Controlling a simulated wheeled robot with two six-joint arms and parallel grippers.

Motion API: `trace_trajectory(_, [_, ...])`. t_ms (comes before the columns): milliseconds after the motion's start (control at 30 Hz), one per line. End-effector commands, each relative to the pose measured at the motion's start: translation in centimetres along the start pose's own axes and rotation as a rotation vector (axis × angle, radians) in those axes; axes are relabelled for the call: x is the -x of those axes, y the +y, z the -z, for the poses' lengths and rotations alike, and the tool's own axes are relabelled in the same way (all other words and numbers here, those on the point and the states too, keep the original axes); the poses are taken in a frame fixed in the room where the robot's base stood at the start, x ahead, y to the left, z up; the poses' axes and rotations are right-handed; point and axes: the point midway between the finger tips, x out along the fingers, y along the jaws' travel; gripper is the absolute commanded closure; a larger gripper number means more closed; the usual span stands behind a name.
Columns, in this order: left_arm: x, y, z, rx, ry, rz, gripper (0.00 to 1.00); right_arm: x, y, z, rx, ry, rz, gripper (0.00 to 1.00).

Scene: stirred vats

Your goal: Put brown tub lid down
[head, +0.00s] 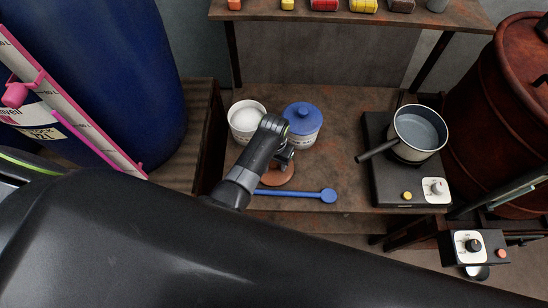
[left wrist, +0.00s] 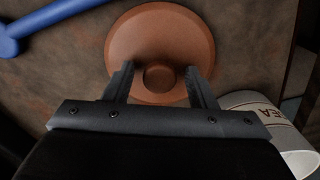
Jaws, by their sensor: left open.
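The brown tub lid (left wrist: 160,35) lies on the table, a round terracotta-coloured disc with a knob (left wrist: 159,77) at its centre. In the head view the lid (head: 277,175) is partly hidden by my left arm. My left gripper (left wrist: 160,78) is over the lid, its two fingers apart on either side of the knob, with gaps showing between the fingers and the knob. In the head view the left gripper (head: 284,158) points down at the lid. My right gripper is not in view.
A white tub (head: 246,120) with pale contents stands open beside a tub with a blue lid (head: 302,116). A blue spoon (head: 305,194) lies in front of the lid. A pot (head: 418,132) sits on a hot plate (head: 385,187) at right. The table between is clear.

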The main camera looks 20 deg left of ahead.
Motion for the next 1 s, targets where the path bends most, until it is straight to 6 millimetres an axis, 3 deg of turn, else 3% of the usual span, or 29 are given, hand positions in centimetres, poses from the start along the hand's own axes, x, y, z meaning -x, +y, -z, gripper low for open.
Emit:
trace_trajectory(267, [3.0, 0.1, 0.1, 0.0, 0.004, -0.001, 0.49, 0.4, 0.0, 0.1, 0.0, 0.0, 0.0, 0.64])
trace_trajectory(700, [10.7, 0.1, 0.1, -0.001, 0.004, -0.001, 0.49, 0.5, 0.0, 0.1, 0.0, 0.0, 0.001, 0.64])
trace_trajectory(1000, [12.2, 0.0, 0.0, -0.001, 0.0, 0.0, 0.49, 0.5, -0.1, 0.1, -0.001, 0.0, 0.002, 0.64])
